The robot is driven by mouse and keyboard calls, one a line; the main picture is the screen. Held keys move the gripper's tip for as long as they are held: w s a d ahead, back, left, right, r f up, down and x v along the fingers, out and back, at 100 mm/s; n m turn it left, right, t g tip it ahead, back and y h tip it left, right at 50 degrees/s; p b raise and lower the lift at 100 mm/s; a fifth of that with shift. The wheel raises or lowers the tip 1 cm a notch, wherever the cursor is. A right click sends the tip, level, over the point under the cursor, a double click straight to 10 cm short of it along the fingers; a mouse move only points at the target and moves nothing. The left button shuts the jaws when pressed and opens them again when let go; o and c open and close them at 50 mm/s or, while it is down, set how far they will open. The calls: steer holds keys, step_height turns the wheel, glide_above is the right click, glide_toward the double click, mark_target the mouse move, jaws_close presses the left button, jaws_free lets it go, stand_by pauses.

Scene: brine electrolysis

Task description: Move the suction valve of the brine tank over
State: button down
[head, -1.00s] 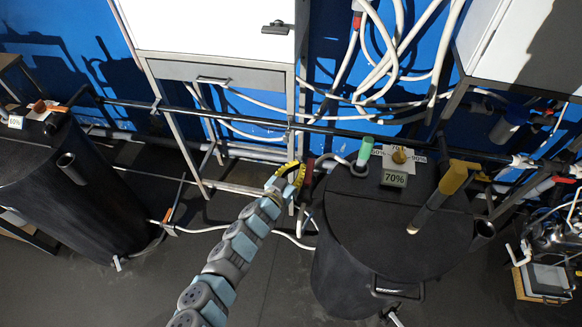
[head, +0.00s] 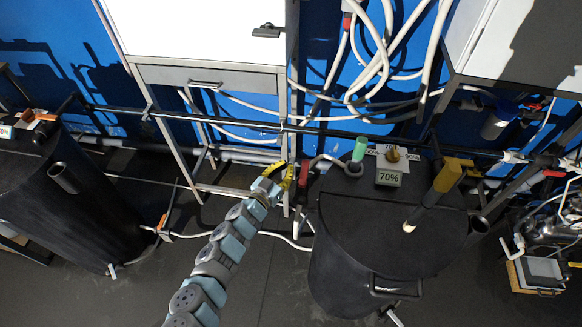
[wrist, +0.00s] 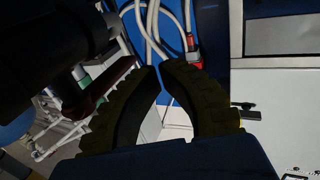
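The black brine tank (head: 385,262) with a 70% display (head: 388,178) stands right of centre in the head view. A dark pipe with a red handle (head: 304,173) rises at its left; I cannot tell whether this is the suction valve. An orange-handled valve (head: 162,221) sits on the low hose between the two tanks. My gripper (head: 290,178), with yellow-edged fingers, is just left of the red handle; contact cannot be judged. In the wrist view the curved fingers (wrist: 160,67) almost meet at their tips, with nothing seen held between them.
A second black tank (head: 70,215) stands at the left. A white cabinet (head: 205,35) on a metal frame rises behind my gripper, and a horizontal pipe (head: 340,132) runs along the wall. White hoses (head: 375,75) hang above. The floor between the tanks is mostly clear.

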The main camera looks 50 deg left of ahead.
steer(key=s+a+b, duration=0.1)
steer(key=s+a, duration=0.6)
steer(key=a, duration=0.1)
steer(key=shift+s+a, duration=0.3)
steer(key=shift+s, duration=0.05)
steer(key=shift+f, duration=0.1)
